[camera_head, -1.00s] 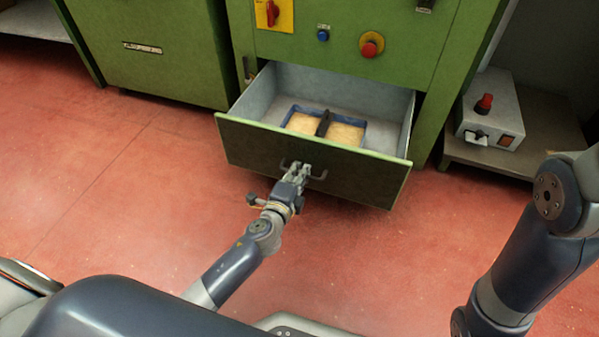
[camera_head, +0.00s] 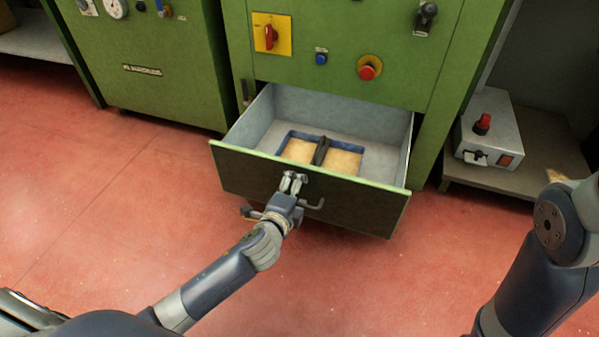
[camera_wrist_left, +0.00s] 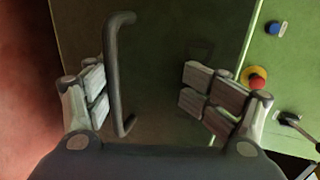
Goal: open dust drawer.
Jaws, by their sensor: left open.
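The dust drawer (camera_head: 350,196) of the green machine is pulled out, and its grey inside shows from above. A blue-rimmed tray (camera_head: 361,153) with tan material on both sides of a dark handle sits in it. My left gripper (camera_head: 292,180) is at the drawer's front, by the bar handle (camera_head: 314,205). In the left wrist view the handle (camera_wrist_left: 115,75) stands between the open fingers of my left gripper (camera_wrist_left: 145,95), closer to the left finger. No finger is closed on it. My right gripper is out of view.
A red emergency button (camera_head: 369,68), a blue button (camera_head: 321,59) and a red switch (camera_head: 269,36) are on the panel above the drawer. A grey control box (camera_head: 489,130) stands on a low shelf at the right. Red floor (camera_head: 110,190) lies clear in front.

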